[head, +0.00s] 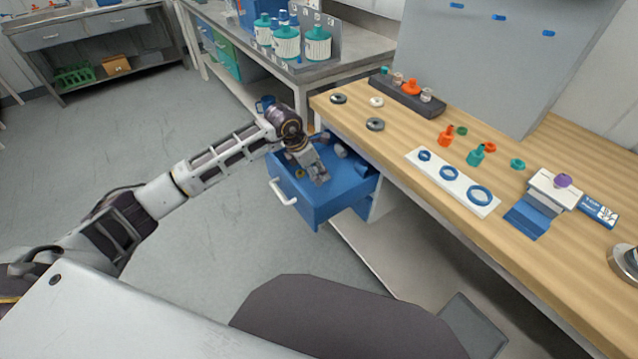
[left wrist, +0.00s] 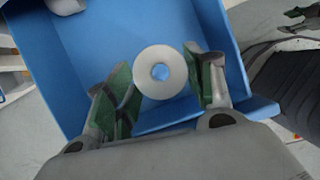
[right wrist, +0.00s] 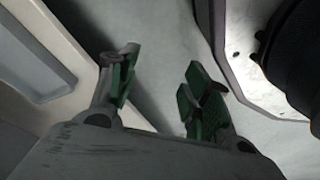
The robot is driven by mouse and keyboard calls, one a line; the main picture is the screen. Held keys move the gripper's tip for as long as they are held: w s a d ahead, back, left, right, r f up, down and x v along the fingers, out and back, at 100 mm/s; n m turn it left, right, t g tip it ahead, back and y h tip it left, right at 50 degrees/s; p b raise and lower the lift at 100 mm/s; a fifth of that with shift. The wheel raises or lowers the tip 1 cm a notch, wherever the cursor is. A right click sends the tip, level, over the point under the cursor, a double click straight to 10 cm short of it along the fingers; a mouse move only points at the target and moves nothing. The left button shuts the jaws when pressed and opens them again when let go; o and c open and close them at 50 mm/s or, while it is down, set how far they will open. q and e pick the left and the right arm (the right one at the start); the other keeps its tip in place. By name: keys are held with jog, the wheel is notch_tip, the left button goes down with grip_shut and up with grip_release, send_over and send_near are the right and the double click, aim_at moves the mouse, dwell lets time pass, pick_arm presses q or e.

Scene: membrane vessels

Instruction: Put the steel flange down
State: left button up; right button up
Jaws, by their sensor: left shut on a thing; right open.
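The steel flange (left wrist: 162,73), a pale grey ring with a round hole, sits between the fingertips of my left gripper (left wrist: 162,88) in the left wrist view. The gripper is shut on it. The blue floor of the open drawer (head: 320,204) shows beneath and through the hole. In the head view my left gripper (head: 319,178) points down over the drawer, and the flange cannot be made out there. I cannot tell whether the flange touches the drawer floor. My right gripper (right wrist: 155,88) is open and empty over grey floor in the right wrist view.
A whitish piece (head: 340,150) lies in the drawer's far part. The wooden bench (head: 420,140) beside the drawer carries dark rings (head: 375,124), a white board with blue rings (head: 452,183), and small orange and teal vessels (head: 476,155). Drawer walls surround my left gripper.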

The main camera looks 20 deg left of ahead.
pick_arm(q)
notch_tip(320, 180, down, 3)
pick_arm(e)
jog(key=shift+w+a+r, duration=0.15)
jog(key=shift+a+r, duration=0.15)
jog(key=shift+r, duration=0.1)
pick_arm(q)
jog(key=shift+f, duration=0.1)
jog(key=shift+f, duration=1.75)
jog(key=shift+f+b, duration=0.1)
jog(key=shift+b, duration=0.25)
pick_arm(e)
jog(key=shift+w+a+r, duration=0.15)
jog(key=shift+w+r, duration=0.1)
jog(key=shift+r, duration=0.25)
pick_arm(q)
jog(key=shift+f, duration=0.1)
pick_arm(e)
jog(key=shift+w+r, duration=0.1)
jog(key=shift+r, duration=0.05)
